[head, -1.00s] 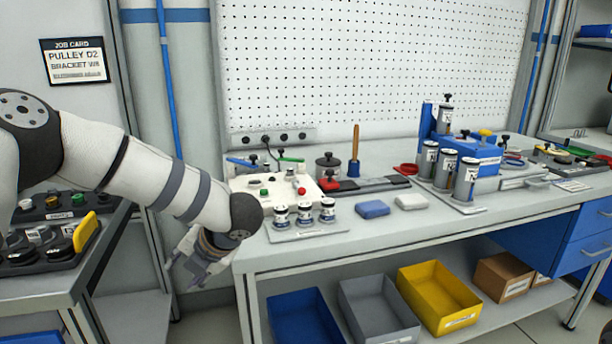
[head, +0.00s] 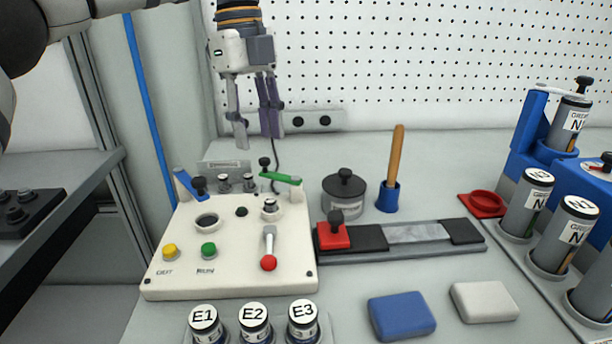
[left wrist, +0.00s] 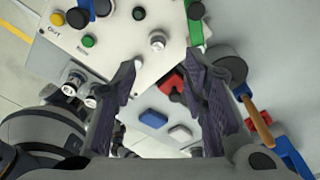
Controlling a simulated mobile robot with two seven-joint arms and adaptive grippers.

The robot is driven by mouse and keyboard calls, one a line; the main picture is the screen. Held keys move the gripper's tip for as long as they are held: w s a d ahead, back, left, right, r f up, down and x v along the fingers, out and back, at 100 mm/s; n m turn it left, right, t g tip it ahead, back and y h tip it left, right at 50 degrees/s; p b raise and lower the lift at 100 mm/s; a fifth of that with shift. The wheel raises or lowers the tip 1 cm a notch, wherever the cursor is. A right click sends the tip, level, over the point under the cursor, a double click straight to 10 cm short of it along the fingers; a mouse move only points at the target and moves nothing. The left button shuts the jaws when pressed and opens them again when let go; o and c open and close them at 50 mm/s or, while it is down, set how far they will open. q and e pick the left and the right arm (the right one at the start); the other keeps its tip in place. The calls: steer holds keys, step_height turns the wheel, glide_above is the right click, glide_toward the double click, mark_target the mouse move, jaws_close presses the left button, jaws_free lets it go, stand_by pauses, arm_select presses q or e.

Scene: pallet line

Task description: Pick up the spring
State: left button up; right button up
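I cannot make out a spring for certain in either view. My left gripper (head: 257,138) hangs fingers-down above the back of the white control panel (head: 225,272). Its two fingers are apart with nothing between them. They also show apart in the left wrist view (left wrist: 180,78), over the panel (left wrist: 120,50) and the bench. Two small silver parts with dark tops (head: 237,183) stand below the fingers at the panel's back. A silver post (head: 270,208) stands on the panel near a green lever (head: 284,178). My right gripper is in neither view.
Jars E1 to E3 (head: 254,322) stand in front of the panel. To its right are a dark lidded pot (head: 344,196), a wooden handle (head: 397,155), a red-ended rail (head: 400,236), and blue (head: 401,315) and white (head: 484,301) blocks. Grease cylinders (head: 527,203) stand at far right.

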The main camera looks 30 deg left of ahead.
mark_target(270, 200)
arm_select(q)
steer(key=f, duration=0.3)
steer(key=d+f, duration=0.1)
steer(key=f, duration=0.3)
steer(key=s+d+f, duration=0.1)
steer(key=f, duration=0.3)
steer(key=shift+s+b, duration=0.1)
steer(key=shift+b, duration=0.25)
steer(key=c, duration=0.9)
